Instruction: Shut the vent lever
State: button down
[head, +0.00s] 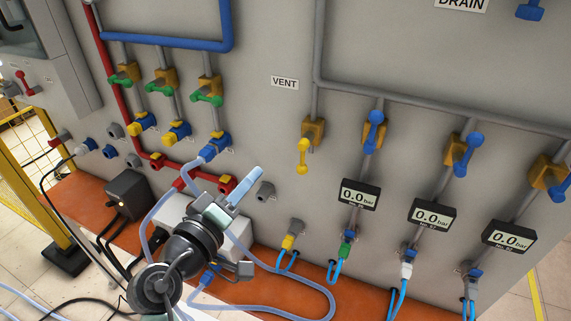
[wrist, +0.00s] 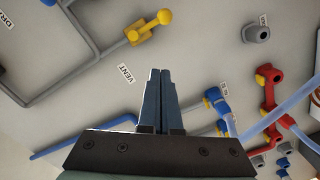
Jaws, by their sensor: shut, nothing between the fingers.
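The vent lever (head: 303,155) is yellow with a rounded end. It hangs down from a yellow valve body (head: 314,131) on a grey vertical pipe, below and right of the VENT label (head: 285,82). It lies roughly along the pipe's line. In the wrist view the lever (wrist: 159,22) is at the top, just beyond my fingertips. My gripper (head: 256,172) is left of and below the lever in the head view, apart from it. Its fingers (wrist: 158,75) are pressed together and empty. Nothing hides the lever.
Blue-handled valves (head: 373,130) stand to the right above pressure displays (head: 360,194). Green-handled valves (head: 163,85) are at the upper left. Hoses (head: 310,290) loop below. The panel around the VENT label is clear.

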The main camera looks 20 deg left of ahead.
jog(key=w+d+f+p, duration=0.2)
jog(key=w+d+p, duration=0.1)
jog(key=w, duration=0.4)
jog(key=shift+w+d+f+p, duration=0.15)
jog(key=shift+w+d+p, duration=0.15)
jog(key=shift+d+p, duration=0.15)
jog(key=shift+f, duration=0.1)
jog(key=shift+d+n+b, duration=0.15)
jog(key=shift+n+b, duration=0.3)
jog(key=shift+n, duration=0.05)
